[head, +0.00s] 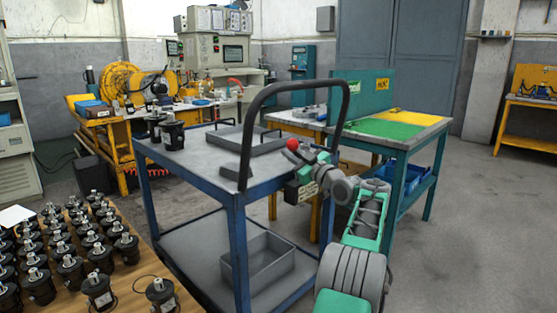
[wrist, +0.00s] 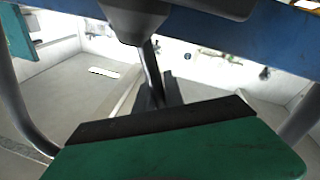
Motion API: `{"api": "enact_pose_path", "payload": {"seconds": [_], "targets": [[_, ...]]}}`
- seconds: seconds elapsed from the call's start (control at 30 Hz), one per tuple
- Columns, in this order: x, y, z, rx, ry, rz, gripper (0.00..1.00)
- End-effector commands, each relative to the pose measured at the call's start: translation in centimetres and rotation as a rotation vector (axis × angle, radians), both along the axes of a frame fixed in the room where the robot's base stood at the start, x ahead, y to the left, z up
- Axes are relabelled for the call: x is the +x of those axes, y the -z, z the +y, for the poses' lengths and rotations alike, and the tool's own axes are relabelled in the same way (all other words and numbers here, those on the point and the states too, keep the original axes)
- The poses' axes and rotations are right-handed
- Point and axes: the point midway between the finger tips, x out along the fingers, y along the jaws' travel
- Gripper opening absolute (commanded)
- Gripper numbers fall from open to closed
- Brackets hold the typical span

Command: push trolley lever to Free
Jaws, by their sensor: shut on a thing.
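The blue trolley (head: 236,197) stands in the middle of the head view, with a tall dark push handle (head: 345,100) on its near right side. The trolley lever shows a red ball knob (head: 293,144) by that handle. My gripper (head: 306,155) reaches in from the right and is shut at the lever, just beside the knob. In the wrist view a dark rod (wrist: 152,75) runs through the middle, above a green surface (wrist: 180,150). The lever's marked positions are not readable.
A shallow grey tray (head: 250,141) and dark motors (head: 173,135) are on the trolley top. A grey bin (head: 262,265) sits on its lower shelf. A wooden table with several motors (head: 70,268) is at left. A green-topped workbench (head: 375,129) stands behind right. Floor (head: 470,220) is clear at right.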

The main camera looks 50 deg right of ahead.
Motion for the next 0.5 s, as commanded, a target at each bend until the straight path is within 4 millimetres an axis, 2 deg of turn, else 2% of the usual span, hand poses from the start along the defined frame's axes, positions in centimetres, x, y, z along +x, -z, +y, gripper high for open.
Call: {"api": "enact_pose_path", "payload": {"seconds": [0.17, 0.47, 0.5], "targets": [[-0.58, 0.17, -0.38, -0.016, 0.009, 0.002, 0.0], [-0.49, 0.2, -0.29, -0.015, 0.007, 0.003, 0.0], [-0.46, 0.19, -0.27, -0.015, 0.006, 0.003, 0.16]]}}
